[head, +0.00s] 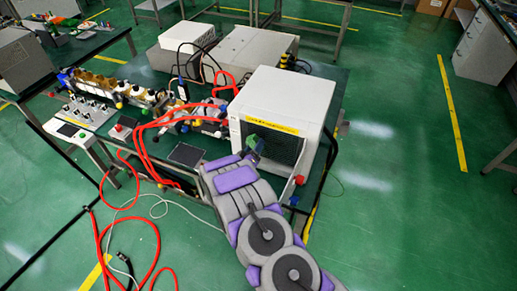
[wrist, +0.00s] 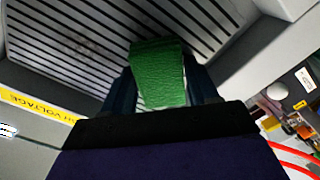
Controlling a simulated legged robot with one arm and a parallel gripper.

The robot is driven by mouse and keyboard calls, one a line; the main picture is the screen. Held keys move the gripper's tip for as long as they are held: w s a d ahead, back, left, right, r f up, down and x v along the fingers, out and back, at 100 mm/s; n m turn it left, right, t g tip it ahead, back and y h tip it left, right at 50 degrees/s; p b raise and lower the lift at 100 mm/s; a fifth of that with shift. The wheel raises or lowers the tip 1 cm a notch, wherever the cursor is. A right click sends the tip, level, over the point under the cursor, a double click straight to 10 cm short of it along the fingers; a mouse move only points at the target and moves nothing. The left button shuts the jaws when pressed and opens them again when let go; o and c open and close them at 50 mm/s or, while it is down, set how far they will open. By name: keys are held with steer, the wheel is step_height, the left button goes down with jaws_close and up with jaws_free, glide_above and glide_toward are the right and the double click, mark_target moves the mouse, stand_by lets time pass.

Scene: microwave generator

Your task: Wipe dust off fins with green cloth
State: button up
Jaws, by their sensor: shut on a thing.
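A green cloth (wrist: 158,75) is held between the fingers of my gripper (wrist: 160,85), in the middle of the wrist view. It also shows as a small green patch (head: 254,142) at the front of the white generator box in the head view. The dark slotted fins (wrist: 70,40) fill the upper part of the wrist view, behind the cloth. A faint brownish smudge (wrist: 85,46) lies on the fins left of the cloth. In the head view the fins (head: 283,146) are partly covered by my gripper. I cannot tell whether the cloth touches them.
The white generator box (head: 285,95) stands on a green-topped table with a yellow label on its front. Red hoses (head: 150,135) and brass-coloured parts (head: 120,88) lie left of it. Loose red and white cables (head: 125,225) lie on the floor. The floor at right (head: 400,170) is clear.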

mark_target(286, 147)
steer(key=shift+w+r+p, duration=0.1)
steer(key=shift+r+p, duration=0.35)
steer(key=shift+r, duration=0.6)
steer(key=shift+s+d+f+p, duration=0.15)
steer(key=shift+s+d, duration=0.35)
steer(key=shift+d, duration=0.8)
steer(key=shift+s+d+r+p, duration=0.1)
steer(key=shift+s+d+p, duration=0.3)
steer(key=shift+d, duration=0.95)
steer(key=shift+s+d+f+p, duration=0.1)
steer(key=shift+s+d, duration=0.55)
steer(key=shift+d, duration=0.65)
steer(key=shift+s+d+p, duration=0.2)
steer(key=shift+s+d, duration=0.1)
steer(key=shift+d, duration=0.6)
steer(key=shift+s+d+p, duration=0.15)
steer(key=shift+s+d, duration=0.15)
steer(key=shift+d, duration=0.6)
steer(key=shift+a, duration=0.1)
steer(key=shift+b+v, duration=0.8)
steer(key=shift+v, duration=2.15)
steer(key=b+v, duration=0.1)
steer(key=v, duration=0.2)
